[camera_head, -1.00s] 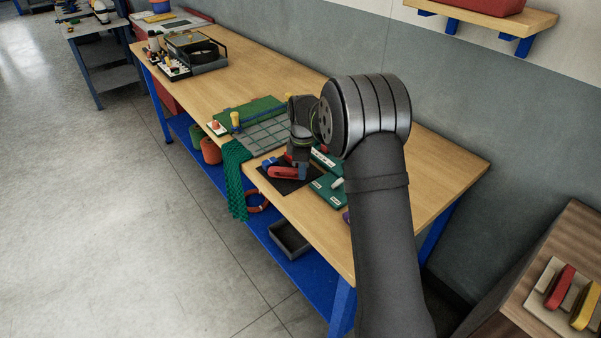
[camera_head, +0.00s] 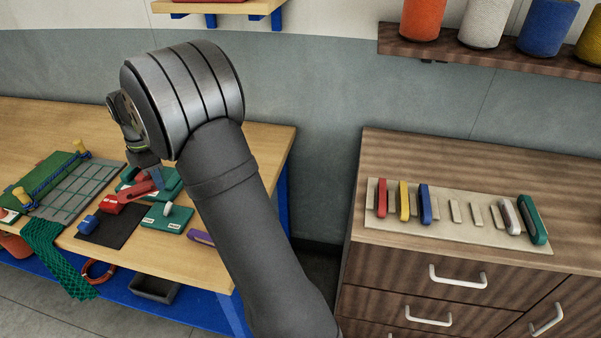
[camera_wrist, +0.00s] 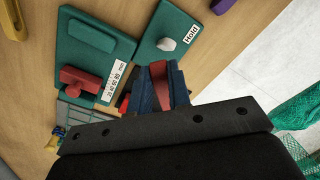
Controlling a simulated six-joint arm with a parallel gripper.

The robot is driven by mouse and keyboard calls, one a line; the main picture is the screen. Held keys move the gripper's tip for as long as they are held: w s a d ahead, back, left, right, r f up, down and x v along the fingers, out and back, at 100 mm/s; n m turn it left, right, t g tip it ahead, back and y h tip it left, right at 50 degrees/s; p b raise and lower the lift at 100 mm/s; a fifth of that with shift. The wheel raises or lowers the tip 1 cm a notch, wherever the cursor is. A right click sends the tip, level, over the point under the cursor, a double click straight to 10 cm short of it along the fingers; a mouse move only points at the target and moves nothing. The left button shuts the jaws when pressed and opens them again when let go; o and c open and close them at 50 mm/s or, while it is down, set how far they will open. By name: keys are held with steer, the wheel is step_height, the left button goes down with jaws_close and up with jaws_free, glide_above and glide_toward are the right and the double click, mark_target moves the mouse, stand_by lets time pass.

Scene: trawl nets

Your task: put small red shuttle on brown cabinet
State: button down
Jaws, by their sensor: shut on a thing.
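My gripper (camera_head: 154,178) is over the workbench and shut on a small red shuttle (camera_head: 135,191). In the wrist view the shuttle (camera_wrist: 159,72) sits between the two blue fingers of my gripper (camera_wrist: 160,90); its far part is hidden by them. It appears just above the black mat (camera_head: 105,232), though the gap is hard to judge. Another red piece (camera_head: 108,206) lies by the mat beneath it. The brown cabinet (camera_head: 400,150) stands apart at the right, with a pale rack (camera_head: 465,238) on top.
The rack carries red, yellow, blue, white and green shuttles; bare cabinet top lies behind it. On the bench (camera_head: 215,267) are a blue piece (camera_head: 88,225), teal plates (camera_head: 167,219), a purple piece (camera_head: 201,238) and a green net (camera_head: 55,255). A spool shelf (camera_head: 500,57) hangs above the cabinet.

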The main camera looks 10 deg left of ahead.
steer(key=w+d+r+m, duration=0.1)
steer(key=w+d+m, duration=0.2)
steer(key=w+d, duration=0.5)
steer(key=w+d+m, duration=0.3)
steer(key=w+d, duration=0.1)
steer(key=d, duration=0.7)
steer(key=w+d+r+m, duration=0.1)
steer(key=w+d+m, duration=0.3)
steer(key=d, duration=0.6)
steer(key=w+d+m, duration=0.3)
steer(key=d, duration=1.1)
steer(key=s+d+r+m, duration=0.1)
steer(key=s+d+m, duration=0.2)
steer(key=d, duration=0.9)
steer(key=s+d+r+m, duration=0.1)
steer(key=s+d+m, duration=0.2)
steer(key=d, duration=0.9)
steer(key=s+d+m, duration=0.8)
steer(key=s+d, duration=0.9)
steer(key=d, duration=0.1)
glide_above(470, 237)
step_height(470, 237, down, 6)
steer(key=shift+f, duration=2.2)
steer(key=shift+f, duration=0.1)
